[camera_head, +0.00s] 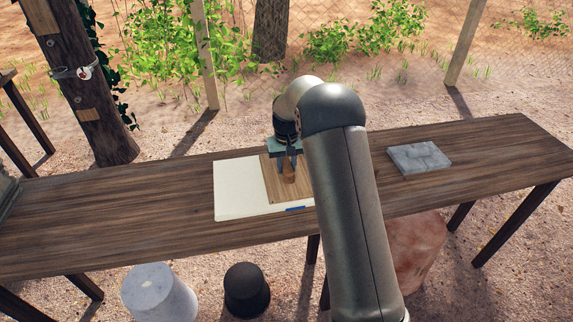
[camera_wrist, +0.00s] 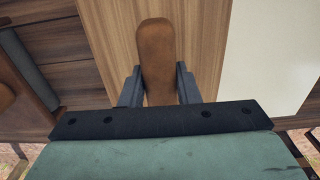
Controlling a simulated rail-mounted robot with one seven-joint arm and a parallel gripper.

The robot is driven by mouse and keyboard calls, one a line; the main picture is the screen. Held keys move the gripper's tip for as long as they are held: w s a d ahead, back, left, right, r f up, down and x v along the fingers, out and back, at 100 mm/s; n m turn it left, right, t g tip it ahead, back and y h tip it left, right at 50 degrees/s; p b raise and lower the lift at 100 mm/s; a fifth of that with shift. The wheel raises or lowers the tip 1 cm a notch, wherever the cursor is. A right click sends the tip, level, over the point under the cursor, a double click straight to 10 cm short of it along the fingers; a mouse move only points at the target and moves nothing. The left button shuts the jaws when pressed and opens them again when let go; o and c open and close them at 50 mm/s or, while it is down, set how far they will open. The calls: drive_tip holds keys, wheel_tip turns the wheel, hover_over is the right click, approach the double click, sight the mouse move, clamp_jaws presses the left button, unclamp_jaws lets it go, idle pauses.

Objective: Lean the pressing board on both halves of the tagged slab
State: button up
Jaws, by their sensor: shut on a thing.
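The tagged slab (camera_head: 235,190) is a flat cream-white sheet on the table; a blue tag (camera_head: 295,208) shows at its near edge. The pressing board (camera_head: 272,186) is a light wooden plate with an upright brown handle (camera_head: 289,172). My gripper (camera_head: 287,166) is shut on that handle from above. The board lies over the right part of the slab in the head view, while the left part is bare. In the wrist view the board (camera_wrist: 205,45) fills the middle, with bare slab (camera_wrist: 270,60) to its right. I cannot tell whether the board touches the slab. My arm hides the slab's right end.
A grey stone block (camera_head: 419,158) lies to the right. In the wrist view, a dark grey bar (camera_wrist: 30,65) and a rounded brown thing show at the left edge. Buckets (camera_head: 247,290) stand below the table.

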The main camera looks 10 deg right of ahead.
drive_tip(key=shift+s+f+b, duration=0.1)
drive_tip(key=shift+f+b, duration=0.3)
drive_tip(key=shift+f, duration=0.2)
idle(0.9)
drive_tip(key=shift+r, duration=0.1)
wheel_tip(320, 180, up, 6)
drive_tip(key=p, duration=0.3)
drive_tip(key=shift+r, duration=0.1)
